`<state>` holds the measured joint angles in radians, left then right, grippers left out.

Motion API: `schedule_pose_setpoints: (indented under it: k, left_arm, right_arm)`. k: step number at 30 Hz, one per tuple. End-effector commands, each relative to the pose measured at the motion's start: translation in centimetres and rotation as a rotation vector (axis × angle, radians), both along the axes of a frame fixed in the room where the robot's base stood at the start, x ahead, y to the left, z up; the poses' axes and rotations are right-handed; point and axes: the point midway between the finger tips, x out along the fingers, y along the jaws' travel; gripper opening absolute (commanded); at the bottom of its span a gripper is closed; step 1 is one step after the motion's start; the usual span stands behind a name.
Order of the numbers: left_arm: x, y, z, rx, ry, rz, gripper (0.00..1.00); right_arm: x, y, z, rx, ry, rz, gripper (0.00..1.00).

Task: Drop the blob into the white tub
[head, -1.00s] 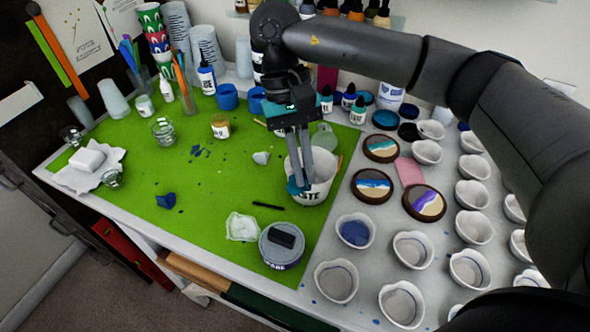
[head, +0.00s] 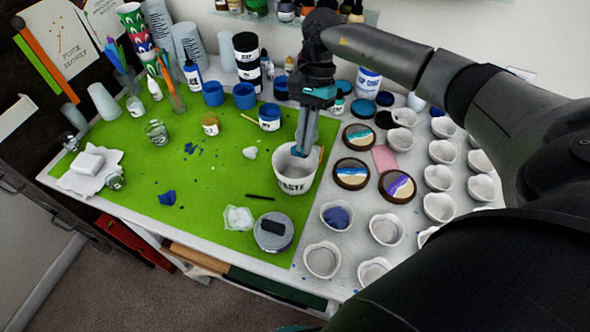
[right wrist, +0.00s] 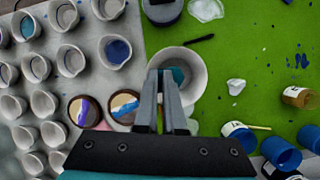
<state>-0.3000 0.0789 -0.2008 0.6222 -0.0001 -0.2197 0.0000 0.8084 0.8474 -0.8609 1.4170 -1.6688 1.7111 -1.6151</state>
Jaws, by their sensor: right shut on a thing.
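The white tub (head: 292,187), with dark lettering on its side, stands upright on the right part of the green mat. My right gripper (head: 301,146) points down over its open mouth, fingers close together. A teal-blue blob (head: 300,153) is at the fingertips, mostly hidden by them. In the right wrist view the blob (right wrist: 179,74) shows beside the fingertips (right wrist: 166,72), against the inside of the tub (right wrist: 196,84). I cannot tell whether it is below the rim. My left gripper is not in view.
Blue scraps (head: 167,198) and a white lump (head: 250,153) lie on the green mat (head: 205,180). A lidded can (head: 273,232) stands in front of the tub. Painted round coasters (head: 351,173) and several white cups (head: 386,229) are to its right.

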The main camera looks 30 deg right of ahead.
Motion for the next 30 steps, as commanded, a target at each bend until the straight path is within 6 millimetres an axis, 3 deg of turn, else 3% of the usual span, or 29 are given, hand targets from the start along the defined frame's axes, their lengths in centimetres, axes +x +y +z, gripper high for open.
schedule_pose_setpoints:
  k: [9, 18, 19, 27, 30]
  left_arm:
    - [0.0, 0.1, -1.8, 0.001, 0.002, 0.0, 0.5]
    - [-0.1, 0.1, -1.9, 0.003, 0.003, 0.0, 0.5]
    - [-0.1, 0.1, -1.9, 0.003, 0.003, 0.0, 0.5]
    - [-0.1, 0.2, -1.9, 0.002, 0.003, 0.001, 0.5]
    - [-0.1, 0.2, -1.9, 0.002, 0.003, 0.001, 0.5]
  right_arm:
    - [0.0, 0.1, -3.7, 0.001, 0.0, 0.002, 0.0]
    - [0.0, 0.1, -3.9, 0.001, 0.0, 0.002, 0.0]
    - [0.0, 0.1, -3.9, 0.001, 0.0, 0.002, 0.08]
    - [0.0, 0.1, -3.9, 0.002, 0.0, 0.003, 0.38]
    - [0.0, 0.1, -3.9, 0.001, -0.001, 0.003, 0.42]
